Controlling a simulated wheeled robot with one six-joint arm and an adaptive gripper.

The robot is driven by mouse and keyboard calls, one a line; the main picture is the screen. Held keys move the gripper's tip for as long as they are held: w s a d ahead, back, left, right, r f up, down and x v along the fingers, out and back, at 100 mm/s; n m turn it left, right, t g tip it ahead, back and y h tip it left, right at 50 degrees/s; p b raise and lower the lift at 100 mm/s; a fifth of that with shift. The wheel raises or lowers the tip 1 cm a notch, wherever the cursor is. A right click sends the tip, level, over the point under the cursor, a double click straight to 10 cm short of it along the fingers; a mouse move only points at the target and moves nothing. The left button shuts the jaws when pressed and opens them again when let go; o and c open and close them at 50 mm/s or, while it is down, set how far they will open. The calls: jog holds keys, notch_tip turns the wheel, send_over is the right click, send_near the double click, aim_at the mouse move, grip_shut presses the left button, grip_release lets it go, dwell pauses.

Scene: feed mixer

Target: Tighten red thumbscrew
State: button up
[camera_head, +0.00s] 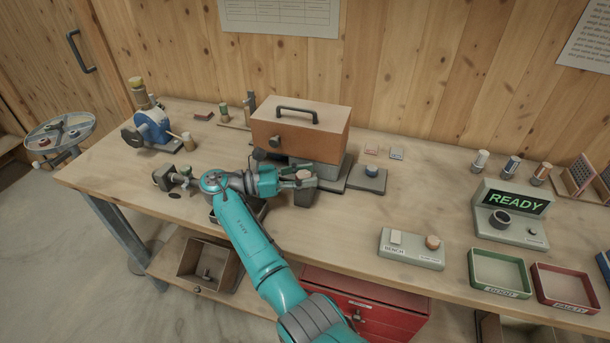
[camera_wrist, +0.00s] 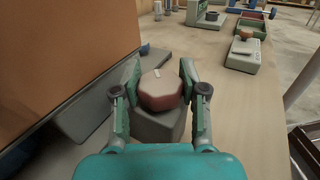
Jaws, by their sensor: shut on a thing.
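The red thumbscrew (camera_wrist: 161,91) is a faceted knob with a paler top and a short white mark on it. It sits on top of a grey block (camera_wrist: 160,125) in the wrist view. My gripper (camera_wrist: 160,74) has one finger on each side of the knob and is shut on it. In the head view my gripper (camera_head: 296,178) is at the front of the orange-brown machine, above the dark block (camera_head: 304,196). The knob's lower part and any thread are hidden.
The orange-brown housing (camera_head: 300,133) with a black handle stands right behind my gripper. A bench switch box (camera_head: 411,250), a READY display (camera_head: 514,204) and green and red trays stand farther right.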

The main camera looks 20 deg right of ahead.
aim_at(305, 174)
jog(key=shift+f, duration=0.1)
jog(key=o, duration=1.2)
jog(key=shift+c, duration=0.2)
notch_tip(305, 174, up, 10)
